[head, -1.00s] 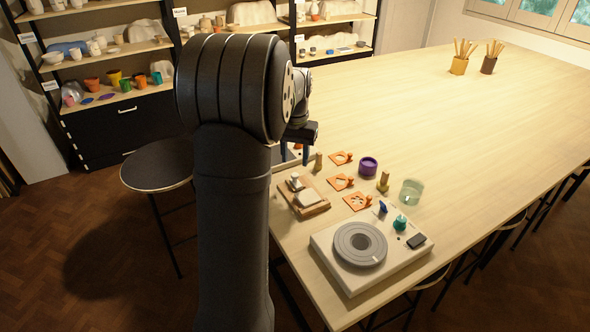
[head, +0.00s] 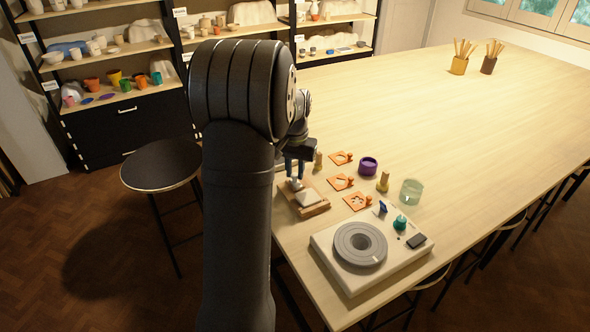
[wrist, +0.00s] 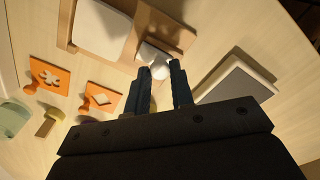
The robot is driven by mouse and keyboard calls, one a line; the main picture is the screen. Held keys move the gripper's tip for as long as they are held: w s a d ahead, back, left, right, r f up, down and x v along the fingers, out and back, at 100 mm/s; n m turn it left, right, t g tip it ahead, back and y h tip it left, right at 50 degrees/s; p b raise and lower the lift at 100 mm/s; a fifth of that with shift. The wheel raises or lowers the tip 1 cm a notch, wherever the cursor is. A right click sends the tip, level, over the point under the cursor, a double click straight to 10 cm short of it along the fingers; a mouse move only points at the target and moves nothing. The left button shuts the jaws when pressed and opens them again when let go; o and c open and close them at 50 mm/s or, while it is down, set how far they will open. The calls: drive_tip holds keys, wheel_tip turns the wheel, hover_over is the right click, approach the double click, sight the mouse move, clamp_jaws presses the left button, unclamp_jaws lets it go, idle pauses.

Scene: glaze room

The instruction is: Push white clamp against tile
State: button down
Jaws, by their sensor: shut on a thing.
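The white tile (head: 309,198) lies on a small wooden board (head: 312,211) near the table's left edge; the wrist view also shows the tile (wrist: 100,28). The white clamp (head: 296,185) stands on the same board, just behind the tile in the head view. In the wrist view the clamp's rounded knob (wrist: 159,69) sits between my fingertips, and its base (wrist: 148,52) shows beyond them. A small gap seems to lie between clamp and tile. My gripper (head: 295,175) points down from above and is shut on the clamp; it also shows in the wrist view (wrist: 162,74).
Orange stencils (head: 340,182), a purple pot (head: 368,166), a wooden stamp (head: 383,181) and a green glass (head: 411,192) stand to the right. A turntable unit (head: 360,245) sits in front. A grey-topped block (wrist: 236,80) is beside the board.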

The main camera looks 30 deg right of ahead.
sight(298, 185)
drive_tip(key=shift+s, duration=1.05)
drive_tip(key=c, duration=1.3)
unclamp_jaws()
drive_tip(key=shift+o, duration=0.2)
wheel_tip(298, 185, up, 17)
drive_tip(key=shift+r, duration=0.2)
